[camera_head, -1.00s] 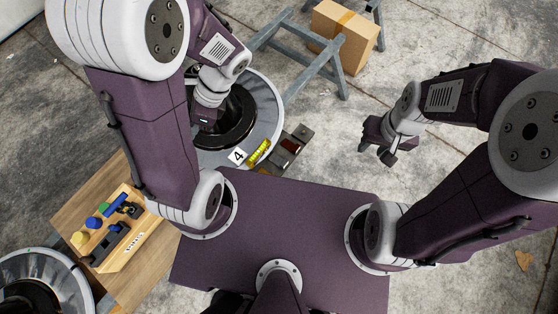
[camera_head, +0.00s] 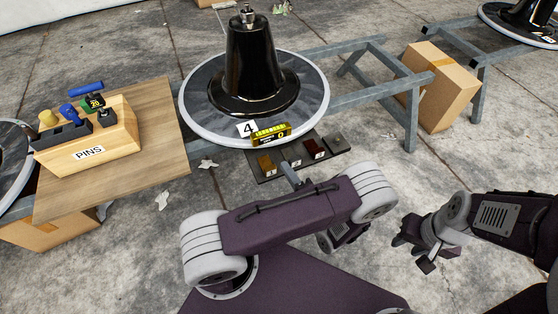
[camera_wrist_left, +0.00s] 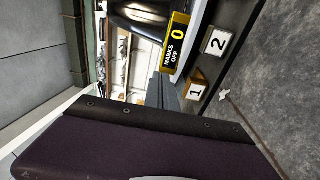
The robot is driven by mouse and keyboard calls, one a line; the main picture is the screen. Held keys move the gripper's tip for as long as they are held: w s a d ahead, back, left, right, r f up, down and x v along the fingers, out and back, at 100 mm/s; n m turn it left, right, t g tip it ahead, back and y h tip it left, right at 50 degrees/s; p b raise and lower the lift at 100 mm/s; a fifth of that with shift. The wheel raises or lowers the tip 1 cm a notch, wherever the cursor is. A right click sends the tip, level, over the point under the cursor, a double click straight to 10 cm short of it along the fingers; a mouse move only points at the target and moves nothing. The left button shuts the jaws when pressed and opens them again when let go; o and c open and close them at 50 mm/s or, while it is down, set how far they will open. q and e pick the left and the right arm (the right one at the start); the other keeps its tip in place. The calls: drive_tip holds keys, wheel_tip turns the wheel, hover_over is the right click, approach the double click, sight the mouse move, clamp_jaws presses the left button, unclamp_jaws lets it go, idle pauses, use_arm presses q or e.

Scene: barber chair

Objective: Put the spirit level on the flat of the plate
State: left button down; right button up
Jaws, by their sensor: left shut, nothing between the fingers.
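A round grey plate (camera_head: 203,115) with a black cone-shaped base stands beyond my base. A white card "4" (camera_head: 246,129) and a yellow-and-black "MARKS OFF 0" counter (camera_head: 270,133) are at its near rim; the counter also shows in the left wrist view (camera_wrist_left: 175,45). I cannot surely pick out the spirit level. A small green and dark piece (camera_head: 94,103) on the pins box is too small to tell. My left gripper is hidden behind its own arm, and its fingers do not show in the wrist view. My right gripper (camera_head: 411,256) is open and empty above the floor.
The wooden "PINS" box (camera_head: 112,145) holds blue, yellow and dark pieces on a wooden board (camera_head: 165,130) at left. A dark tray (camera_head: 328,150) with numbered blocks sits below the plate. Grey metal trestles (camera_head: 411,120) and a cardboard box (camera_head: 440,85) stand at right.

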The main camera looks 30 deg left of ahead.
use_arm(q)
drive_tip(key=b, duration=0.5)
approach(271, 134)
drive_tip(key=a, duration=0.4)
drive_tip(key=shift+w+a, duration=0.35)
drive_tip(key=shift+w+r+b, duration=0.1)
drive_tip(key=shift+w+b, duration=0.5)
drive_tip(key=shift+w, duration=0.65)
drive_tip(key=shift+w+a+r, duration=0.1)
drive_tip(key=shift+w+r, duration=0.1)
drive_tip(key=shift+w, duration=0.4)
